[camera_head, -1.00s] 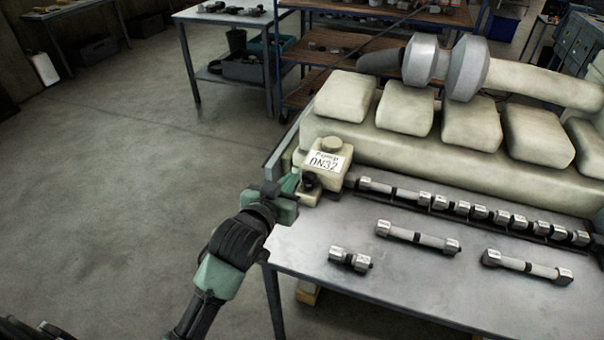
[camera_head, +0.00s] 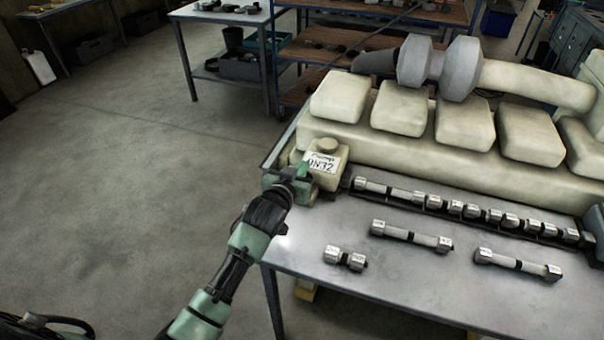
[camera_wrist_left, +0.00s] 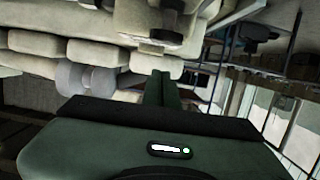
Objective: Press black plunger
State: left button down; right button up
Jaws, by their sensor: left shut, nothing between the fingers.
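The cream pump block (camera_head: 328,158) with a white label ending in "N32" stands at the left end of the long cream engine on the bench. My left gripper (camera_head: 301,172) is at the block's front left side, shut and empty. The gripper covers the spot where the black plunger sits, so the plunger is mostly hidden in the head view. In the left wrist view the shut green fingers (camera_wrist_left: 160,86) point up the picture. A dark round part (camera_wrist_left: 172,6), probably the plunger, shows beyond them at the top edge. I cannot tell whether the fingers touch it. My right gripper is not in view.
The metal bench (camera_head: 400,285) holds a row of metal fittings (camera_head: 455,208) along the engine and several loose ones in front. Shelves (camera_head: 340,55) and another table (camera_head: 225,15) stand behind. The floor left of the bench is clear.

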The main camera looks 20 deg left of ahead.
pick_arm(q)
notch_tip(320, 180, down, 2)
jog(key=shift+s+f, duration=0.15)
jog(key=shift+f, duration=0.35)
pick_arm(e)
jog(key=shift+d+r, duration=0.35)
